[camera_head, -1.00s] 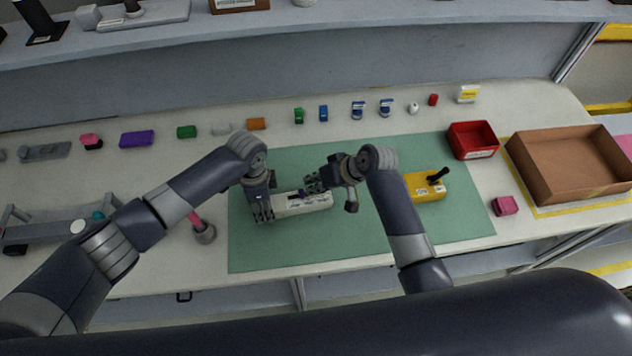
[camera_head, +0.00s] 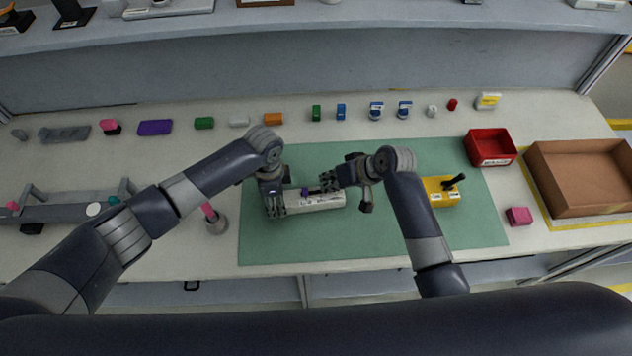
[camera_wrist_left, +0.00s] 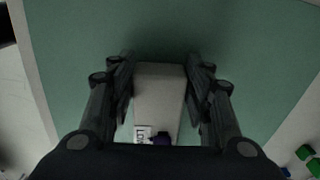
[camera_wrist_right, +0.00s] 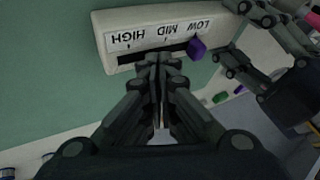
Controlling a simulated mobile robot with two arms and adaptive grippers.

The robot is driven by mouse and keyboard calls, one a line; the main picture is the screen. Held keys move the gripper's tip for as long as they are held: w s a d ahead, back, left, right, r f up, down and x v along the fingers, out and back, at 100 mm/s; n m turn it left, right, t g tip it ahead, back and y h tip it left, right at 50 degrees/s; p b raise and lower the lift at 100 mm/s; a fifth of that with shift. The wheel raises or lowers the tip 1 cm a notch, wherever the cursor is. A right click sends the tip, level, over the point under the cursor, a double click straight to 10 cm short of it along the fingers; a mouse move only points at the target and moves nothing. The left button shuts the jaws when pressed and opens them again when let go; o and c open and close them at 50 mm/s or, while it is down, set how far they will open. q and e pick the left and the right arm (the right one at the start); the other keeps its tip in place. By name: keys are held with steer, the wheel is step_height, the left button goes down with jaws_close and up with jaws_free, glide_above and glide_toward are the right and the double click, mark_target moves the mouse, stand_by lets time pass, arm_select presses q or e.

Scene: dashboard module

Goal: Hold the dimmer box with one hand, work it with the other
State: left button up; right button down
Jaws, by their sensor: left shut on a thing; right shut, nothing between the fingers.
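The dimmer box (camera_head: 318,202) is a long white box lying on the green mat. It has a slot and a label reading LOW, MID and HIGH, clear in the right wrist view (camera_wrist_right: 120,28). Its purple slider knob (camera_wrist_right: 197,48) stands at the LOW end. My left gripper (camera_head: 275,209) is shut on the box's left end; the left wrist view shows the box (camera_wrist_left: 158,95) between its fingers. My right gripper (camera_wrist_right: 158,62) is shut and empty, its tips close beside the slot around MID, apart from the knob. Whether the tips touch the box I cannot tell.
A yellow box with a black lever (camera_head: 440,193) is right of my right gripper. A red bin (camera_head: 490,147), a pink block (camera_head: 519,216) and a cardboard box (camera_head: 580,170) stand further right. Several small items line the back. The mat's front part (camera_head: 370,240) is clear.

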steer(key=v, duration=1)
steer(key=shift+d, duration=0.2)
arm_select(q)
steer(key=o, duration=1.5)
